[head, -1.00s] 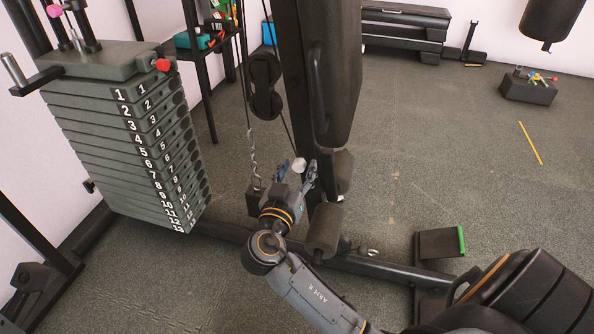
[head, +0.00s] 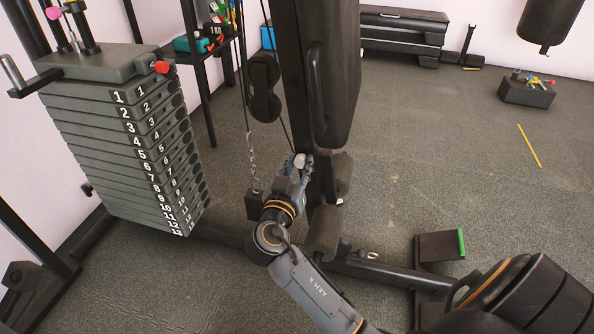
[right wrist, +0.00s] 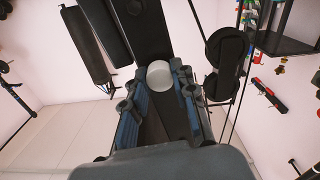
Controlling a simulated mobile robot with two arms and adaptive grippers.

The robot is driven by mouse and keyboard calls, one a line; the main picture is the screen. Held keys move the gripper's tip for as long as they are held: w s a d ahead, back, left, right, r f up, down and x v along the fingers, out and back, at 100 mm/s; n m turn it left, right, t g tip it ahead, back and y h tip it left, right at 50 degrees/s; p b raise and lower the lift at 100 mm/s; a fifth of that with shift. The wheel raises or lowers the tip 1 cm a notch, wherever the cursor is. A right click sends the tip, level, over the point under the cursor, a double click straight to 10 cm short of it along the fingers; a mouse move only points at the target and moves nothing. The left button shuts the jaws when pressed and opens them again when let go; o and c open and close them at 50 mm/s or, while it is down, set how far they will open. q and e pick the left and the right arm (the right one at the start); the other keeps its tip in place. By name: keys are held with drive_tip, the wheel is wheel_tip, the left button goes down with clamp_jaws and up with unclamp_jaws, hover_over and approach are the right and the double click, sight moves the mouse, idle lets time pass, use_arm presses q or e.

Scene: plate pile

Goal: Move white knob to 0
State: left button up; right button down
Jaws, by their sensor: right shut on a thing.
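The white knob (head: 299,160) is on the black upright of the gym machine. In the right wrist view the white knob (right wrist: 159,75) sits between my two blue-grey fingers. My right gripper (head: 300,168) is shut on it, with the fingertips at its sides. My left gripper is not in view. A weight stack (head: 120,145) with plates numbered from 1 to 13 stands at the left. No 0 mark can be made out.
A red knob (head: 162,66) is at the top of the stack. Black pulleys (head: 264,87) and a chain (head: 253,160) hang left of the upright. Foam rollers (head: 324,232) stick out right of my gripper. The floor at right is mostly clear.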

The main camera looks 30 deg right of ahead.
drive_tip(key=shift+r, duration=0.1)
drive_tip(key=c, duration=1)
unclamp_jaws()
drive_tip(key=shift+w+d, duration=0.1)
drive_tip(key=shift+c, duration=0.2)
drive_tip(key=shift+s+a, duration=0.2)
drive_tip(key=shift+a, duration=0.05)
drive_tip(key=v, duration=1.1)
drive_tip(key=shift+s, duration=0.2)
drive_tip(key=shift+a, duration=0.15)
